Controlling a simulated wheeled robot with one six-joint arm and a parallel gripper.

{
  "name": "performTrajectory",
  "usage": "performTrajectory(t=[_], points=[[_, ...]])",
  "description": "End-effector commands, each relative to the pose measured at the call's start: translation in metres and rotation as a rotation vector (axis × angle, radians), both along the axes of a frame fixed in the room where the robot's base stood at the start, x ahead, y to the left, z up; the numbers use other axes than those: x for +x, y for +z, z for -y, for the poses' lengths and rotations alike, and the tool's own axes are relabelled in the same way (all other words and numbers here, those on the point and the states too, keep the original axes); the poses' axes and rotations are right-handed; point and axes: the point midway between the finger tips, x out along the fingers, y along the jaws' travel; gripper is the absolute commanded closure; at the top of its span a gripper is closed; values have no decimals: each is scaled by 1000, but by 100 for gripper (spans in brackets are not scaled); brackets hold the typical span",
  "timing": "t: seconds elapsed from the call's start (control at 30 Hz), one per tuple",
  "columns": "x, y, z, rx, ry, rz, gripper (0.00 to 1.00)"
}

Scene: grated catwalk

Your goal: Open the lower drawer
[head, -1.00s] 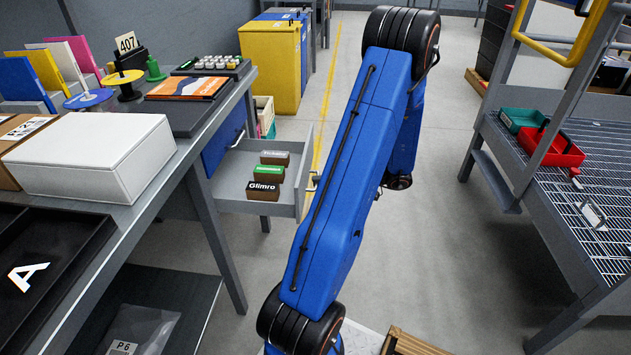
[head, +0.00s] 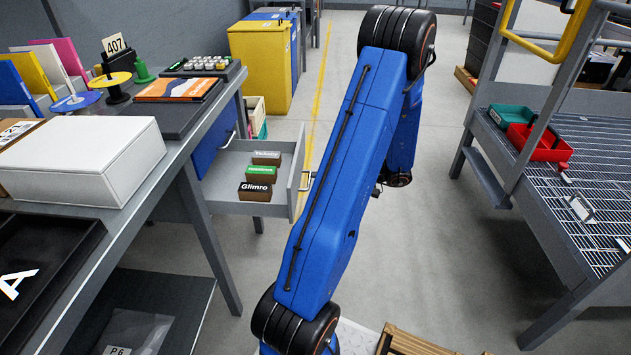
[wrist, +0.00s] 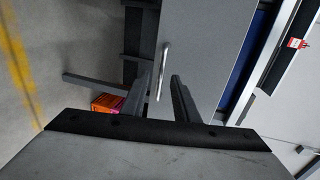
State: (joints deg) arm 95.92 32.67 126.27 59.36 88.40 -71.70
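The lower drawer (head: 222,200) is a grey tray that stands pulled out from under the left workbench, below a blue drawer front (head: 212,145) that is closed. Several small labelled boxes (head: 257,192) lie in it. Its handle (head: 308,181) shows at the right side of its front, beside my blue arm. In the wrist view, the silver handle (wrist: 162,70) stands on a grey panel just ahead of my gripper (wrist: 164,84). The two dark fingers are apart, with the handle in line with the gap between them. I cannot tell whether they touch it. The head view hides my gripper behind the arm.
The workbench holds a white box (head: 88,158) and a black tray (head: 45,250). A yellow cabinet (head: 258,68) stands at the back. A grated platform (head: 590,190) with a red bin (head: 540,141) stands on the right. Grey floor between is clear; a wooden crate (head: 410,344) is at the bottom.

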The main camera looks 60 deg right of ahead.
Motion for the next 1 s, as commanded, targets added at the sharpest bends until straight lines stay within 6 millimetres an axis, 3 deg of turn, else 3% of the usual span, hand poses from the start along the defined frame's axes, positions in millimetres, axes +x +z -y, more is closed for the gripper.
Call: performTrajectory(t=[0.6, 0.8, 1.0], points=[[-109, 24, 45, -1, -3, 0, 72], [-129, 29, 54, -1, -1, 0, 72], [-135, 31, 56, 0, 0, 1, 72]])
